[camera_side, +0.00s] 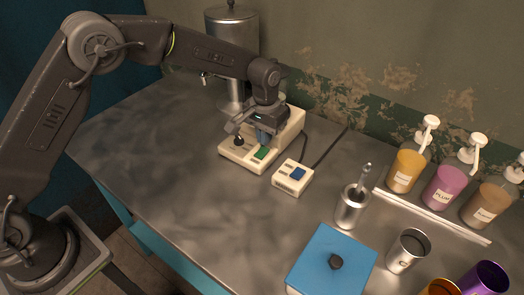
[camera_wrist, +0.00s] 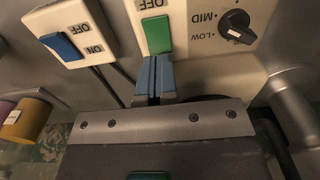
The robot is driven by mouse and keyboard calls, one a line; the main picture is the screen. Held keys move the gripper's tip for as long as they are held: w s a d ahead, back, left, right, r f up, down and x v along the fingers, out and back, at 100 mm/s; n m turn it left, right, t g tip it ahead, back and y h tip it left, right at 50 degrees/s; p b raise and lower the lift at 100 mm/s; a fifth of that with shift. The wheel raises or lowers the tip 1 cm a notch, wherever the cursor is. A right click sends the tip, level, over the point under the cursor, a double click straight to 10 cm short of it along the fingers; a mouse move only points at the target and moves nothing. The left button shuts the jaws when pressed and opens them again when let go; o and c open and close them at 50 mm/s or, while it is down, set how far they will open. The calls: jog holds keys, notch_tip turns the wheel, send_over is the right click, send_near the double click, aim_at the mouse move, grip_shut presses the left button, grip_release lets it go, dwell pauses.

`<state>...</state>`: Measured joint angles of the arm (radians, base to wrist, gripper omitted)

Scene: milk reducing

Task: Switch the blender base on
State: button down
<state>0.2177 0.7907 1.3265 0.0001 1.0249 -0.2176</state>
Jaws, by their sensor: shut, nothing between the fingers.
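A cream base unit (camera_side: 236,155), which looks like the blender base, stands on the metal table with a raised back part. Its front has a green rocker switch (camera_side: 262,153) and a black dial (camera_side: 239,142). In the wrist view the green switch (camera_wrist: 157,36) has "OFF" lettered beside one end, and the dial (camera_wrist: 236,25) is marked LOW and MID. My gripper (camera_side: 263,138) is over the unit, its blue fingers together and empty. In the wrist view its fingertips (camera_wrist: 155,60) are right at the near end of the green switch; I cannot tell whether they touch.
A small cream box (camera_side: 290,187) with a blue switch (camera_side: 297,174) and a cord sits just right of the unit. A tall metal vessel (camera_side: 232,28) stands behind. Metal cups, a blue box (camera_side: 315,265) and pump bottles (camera_side: 406,168) are to the right. The table's left is clear.

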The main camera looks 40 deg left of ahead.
jog(key=shift+r, duration=2.2)
notch_tip(320, 180, up, 8)
jog(key=t, duration=0.1)
send_over(265, 148)
jog(key=s+a, duration=0.3)
jog(key=s, duration=0.2)
jog(key=s+a+r+t, duration=0.2)
jog(key=s+a+r, duration=0.2)
jog(key=s+r, duration=0.3)
jog(key=s+a+t, duration=0.1)
jog(key=s+a, duration=0.1)
jog(key=s, duration=0.7)
jog(key=s+a+f+t, duration=0.1)
jog(key=s+a, duration=0.1)
jog(key=s, duration=0.8)
jog(key=shift+a+f+t, duration=0.15)
jog(key=shift+a+t, duration=0.15)
